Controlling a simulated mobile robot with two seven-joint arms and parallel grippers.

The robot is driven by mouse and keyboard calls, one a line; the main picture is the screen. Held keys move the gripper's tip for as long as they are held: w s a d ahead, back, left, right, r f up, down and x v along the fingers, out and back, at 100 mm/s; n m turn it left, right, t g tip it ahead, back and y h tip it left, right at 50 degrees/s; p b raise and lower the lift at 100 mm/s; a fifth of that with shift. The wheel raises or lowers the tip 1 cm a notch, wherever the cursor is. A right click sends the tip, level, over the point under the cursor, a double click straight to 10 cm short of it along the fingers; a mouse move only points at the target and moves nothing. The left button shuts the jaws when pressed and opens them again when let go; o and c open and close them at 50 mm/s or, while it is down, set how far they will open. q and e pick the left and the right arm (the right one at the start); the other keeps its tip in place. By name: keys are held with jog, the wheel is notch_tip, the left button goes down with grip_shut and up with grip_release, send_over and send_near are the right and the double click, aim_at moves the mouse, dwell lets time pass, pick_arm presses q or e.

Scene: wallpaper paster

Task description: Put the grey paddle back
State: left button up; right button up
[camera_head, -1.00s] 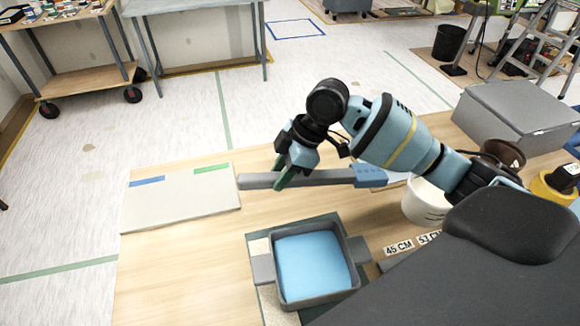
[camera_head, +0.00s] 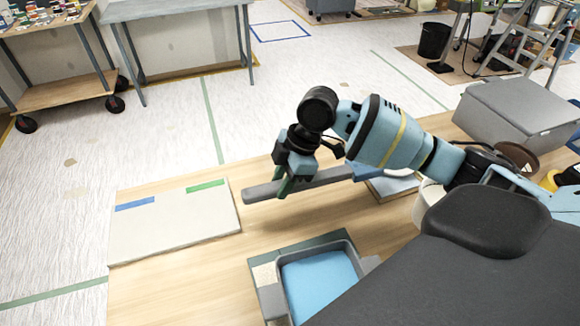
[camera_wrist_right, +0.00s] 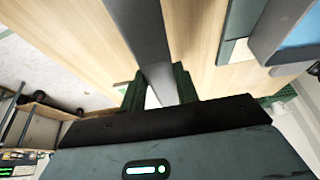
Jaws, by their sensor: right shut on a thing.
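My right gripper (camera_head: 284,187) is shut on the grey paddle (camera_head: 262,191), a long bar held roughly level above the wooden table. The paddle's near-left end sticks out past the fingers and its other end passes behind my right arm. In the right wrist view the paddle (camera_wrist_right: 146,40) runs between the green fingers (camera_wrist_right: 160,88), away from the gripper. I cannot tell how high above the table it is. My left gripper is not in view.
A pale board (camera_head: 172,232) with blue and green tape lies at the left of the table. A grey tray with blue liquid (camera_head: 318,285) stands at the front, partly hidden by my body. A grey box (camera_head: 512,108) is at the back right. Bare wood (camera_head: 290,225) lies between board and tray.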

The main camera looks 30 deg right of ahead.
aim_at(278, 210)
notch_tip(278, 210, down, 6)
jog(key=shift+f, duration=0.1)
jog(key=o, duration=1.1)
jog(key=shift+f, duration=0.15)
jog(key=v, duration=0.4)
jog(key=d+v, duration=0.1)
jog(key=v, duration=0.1)
jog(key=shift+w+d, duration=0.1)
jog(key=shift+w, duration=0.15)
jog(key=shift+s+d+r, duration=0.1)
jog(key=shift+d+r, duration=0.1)
jog(key=shift+r, duration=0.45)
